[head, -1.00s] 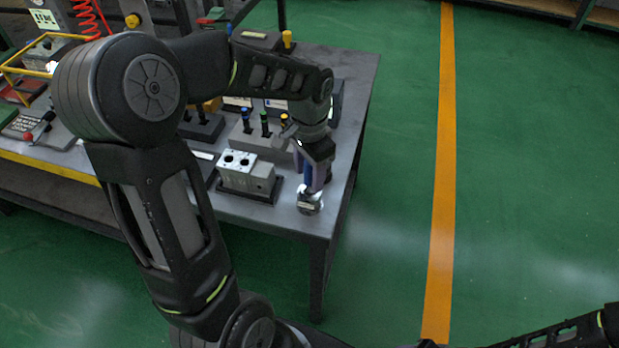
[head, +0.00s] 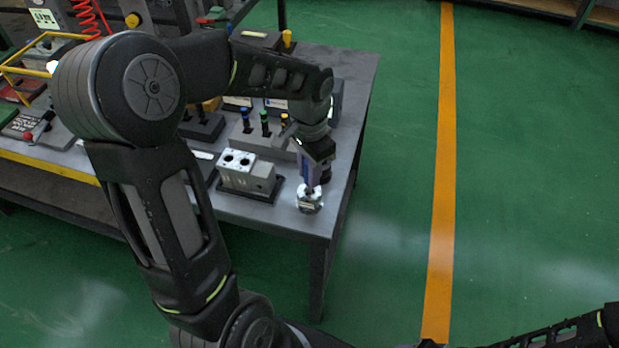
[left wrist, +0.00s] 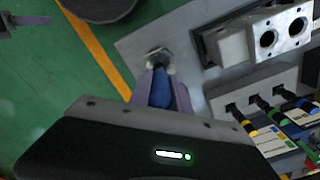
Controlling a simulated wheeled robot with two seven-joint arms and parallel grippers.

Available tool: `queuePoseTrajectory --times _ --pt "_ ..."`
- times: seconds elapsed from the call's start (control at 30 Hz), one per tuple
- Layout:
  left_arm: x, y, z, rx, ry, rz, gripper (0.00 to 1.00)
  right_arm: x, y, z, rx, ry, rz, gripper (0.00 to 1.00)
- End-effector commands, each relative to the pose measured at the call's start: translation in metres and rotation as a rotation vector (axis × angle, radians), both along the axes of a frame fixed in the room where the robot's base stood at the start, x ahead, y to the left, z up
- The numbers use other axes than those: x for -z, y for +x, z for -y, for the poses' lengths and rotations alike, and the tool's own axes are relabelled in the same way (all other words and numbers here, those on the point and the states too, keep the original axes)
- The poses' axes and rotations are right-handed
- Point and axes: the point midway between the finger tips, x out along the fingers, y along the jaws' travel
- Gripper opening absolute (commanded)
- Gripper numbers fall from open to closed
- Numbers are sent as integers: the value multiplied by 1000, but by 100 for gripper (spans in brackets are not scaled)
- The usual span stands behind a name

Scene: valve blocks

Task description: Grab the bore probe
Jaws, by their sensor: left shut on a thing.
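The bore probe appears as a blue-handled tool (left wrist: 161,91) with a metal lower end (left wrist: 158,57), upright near the table's front right corner. In the head view its pale metal lower end (head: 309,200) shows under my left gripper (head: 312,184); the fingers hide most of the handle. In the left wrist view my left gripper (left wrist: 160,88) has its lavender fingers on both sides of the blue handle, shut on it. What seems to be my right gripper (left wrist: 36,20) shows at that view's top left corner, too small to tell its opening.
A grey valve block (head: 248,172) with two bores sits on a dark base left of the probe. The table edge is close on the right, with open green floor (head: 400,150) beyond.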

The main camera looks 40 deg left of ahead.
Motion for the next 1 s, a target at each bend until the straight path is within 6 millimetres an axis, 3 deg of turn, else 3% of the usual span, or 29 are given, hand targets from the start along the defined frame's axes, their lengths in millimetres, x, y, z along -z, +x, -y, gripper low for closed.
queuePoseTrajectory --times 0.63,0.77,1.0 --pt "-6 1 0 0 0 3 0 1 0 0 0 0 0 50" --pt "-23 2 0 0 2 6 0 3 0 0 0 1 1 50" --pt "-69 2 0 1 1 7 0 6 1 0 0 2 3 50"
